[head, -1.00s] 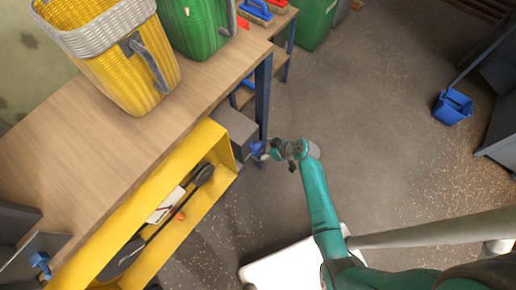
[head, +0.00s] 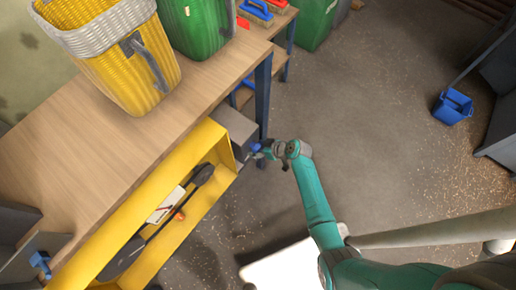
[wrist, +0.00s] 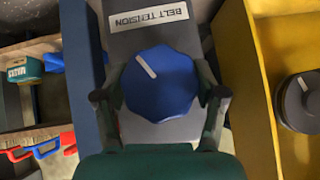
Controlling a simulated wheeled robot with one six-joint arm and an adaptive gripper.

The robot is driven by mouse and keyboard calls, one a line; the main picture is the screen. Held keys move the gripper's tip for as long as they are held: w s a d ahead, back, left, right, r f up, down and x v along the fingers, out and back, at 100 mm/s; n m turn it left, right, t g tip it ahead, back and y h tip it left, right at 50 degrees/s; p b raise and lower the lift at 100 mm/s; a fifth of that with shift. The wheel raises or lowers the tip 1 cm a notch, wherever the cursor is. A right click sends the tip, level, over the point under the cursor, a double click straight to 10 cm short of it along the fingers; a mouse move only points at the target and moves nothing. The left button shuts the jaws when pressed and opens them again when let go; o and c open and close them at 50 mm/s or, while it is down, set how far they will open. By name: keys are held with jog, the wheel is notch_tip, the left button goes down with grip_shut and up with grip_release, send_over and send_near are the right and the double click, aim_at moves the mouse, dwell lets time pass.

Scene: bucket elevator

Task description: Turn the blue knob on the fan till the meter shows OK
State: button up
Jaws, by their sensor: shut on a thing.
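The blue knob (wrist: 160,85) sits on a grey box (wrist: 150,45) with a "BELT TENSION" label (wrist: 148,17), which reads upside down in the wrist view. No fan label shows. The knob's white pointer line is towards its upper left. My gripper (wrist: 161,96) is shut on this knob, one finger on each side. In the head view my gripper (head: 264,151) is at the grey box (head: 232,128) under the table's end. A second blue knob (head: 40,260) shows at the lower left, far from my gripper. No meter reading can be made out.
A yellow frame (head: 190,150) lies left of my gripper, with a black round knob (wrist: 301,101) close by in the wrist view. A blue table leg (head: 263,95) stands close behind. Baskets (head: 115,60) stand on the wooden table (head: 90,140).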

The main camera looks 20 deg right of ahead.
jog(key=m+g+y, duration=0.1)
jog(key=m+y, duration=0.1)
jog(key=y, duration=0.1)
jog(key=shift+m+g+y, duration=0.7)
jog(key=shift+m+y, duration=0.3)
jog(key=shift+y, duration=0.8)
jog(key=o, duration=1.1)
jog(key=shift+o, duration=0.2)
jog(key=v, duration=1.2)
